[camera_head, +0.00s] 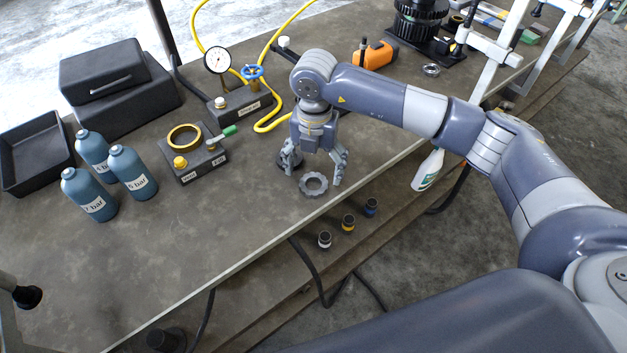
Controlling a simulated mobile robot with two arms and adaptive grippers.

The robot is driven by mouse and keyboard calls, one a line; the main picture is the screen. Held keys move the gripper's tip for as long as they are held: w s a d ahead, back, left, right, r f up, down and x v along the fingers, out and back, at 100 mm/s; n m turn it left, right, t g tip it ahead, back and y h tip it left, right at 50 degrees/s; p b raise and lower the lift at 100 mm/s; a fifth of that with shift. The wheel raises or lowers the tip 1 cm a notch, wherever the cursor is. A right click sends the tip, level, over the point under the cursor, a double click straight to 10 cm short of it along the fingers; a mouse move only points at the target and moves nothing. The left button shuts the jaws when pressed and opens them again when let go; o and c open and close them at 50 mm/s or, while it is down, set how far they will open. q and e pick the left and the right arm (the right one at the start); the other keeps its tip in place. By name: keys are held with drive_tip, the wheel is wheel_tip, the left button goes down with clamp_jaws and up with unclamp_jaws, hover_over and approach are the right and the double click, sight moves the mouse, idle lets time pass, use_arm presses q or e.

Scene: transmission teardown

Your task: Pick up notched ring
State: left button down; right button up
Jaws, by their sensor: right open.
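The notched ring (304,187) is a small grey metal ring with teeth around its rim. It lies flat on the workbench near its front edge. My right gripper (313,174) points down over it with its fingers open, one to the left and one to the right of the ring. Whether the fingers touch the ring cannot be told. A dark round part (287,163) sits by the left finger, partly hidden by it. My left gripper is not in view.
Blue bottles (136,175) and a fixture with a brass ring (183,139) stand to the left. A gauge (217,60) with a yellow hose is behind. A spray bottle (428,171) is to the right. The bench (215,245) is clear at front left.

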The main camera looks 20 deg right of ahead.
sight(314, 185)
wheel_tip(314, 185, down, 3)
drive_tip(key=shift+s+f+p, duration=0.1)
drive_tip(key=shift+s+p, duration=0.05)
drive_tip(key=shift+p, duration=0.55)
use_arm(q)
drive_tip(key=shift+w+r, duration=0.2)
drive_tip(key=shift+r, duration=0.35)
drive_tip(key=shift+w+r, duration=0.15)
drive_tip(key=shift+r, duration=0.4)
use_arm(e)
drive_tip(key=shift+a+f, duration=0.1)
drive_tip(key=shift+f, duration=0.2)
drive_tip(key=c, duration=1.3)
drive_tip(key=shift+c, duration=0.2)
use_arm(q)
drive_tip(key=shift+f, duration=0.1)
use_arm(e)
drive_tip(key=shift+r, duration=0.15)
